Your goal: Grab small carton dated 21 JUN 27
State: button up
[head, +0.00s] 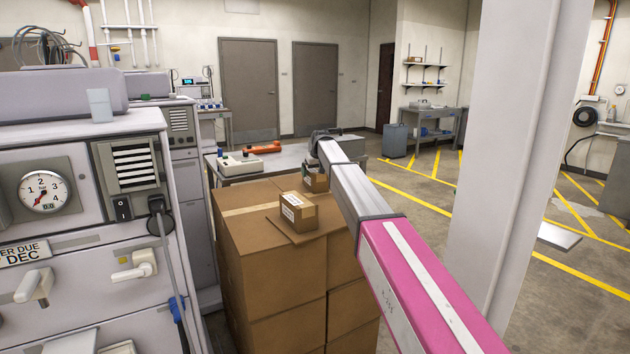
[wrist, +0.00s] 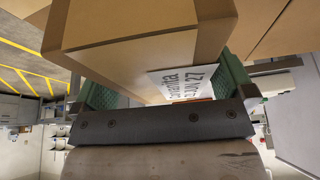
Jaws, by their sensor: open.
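A small brown carton (head: 298,212) with a white label sits on a flat cardboard piece on top of the stacked boxes. A second small carton (head: 315,182) stands behind it, partly hidden by my arm. In the wrist view a brown carton (wrist: 150,35) with tape fills the space in front of my gripper (wrist: 165,78), with a green finger pad on either side of it. Its white label (wrist: 188,82) is upside down and partly cut off; a "27" shows, but I cannot read the full date.
Large stacked boxes (head: 262,262) bear the small cartons. A grey machine with a dial (head: 45,190) stands close on the left. A white pillar (head: 515,150) rises to the right of my arm. A table (head: 232,165) holds equipment behind the boxes.

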jog(key=shift+f, duration=0.1)
jog(key=shift+c, duration=0.3)
jog(key=c, duration=1)
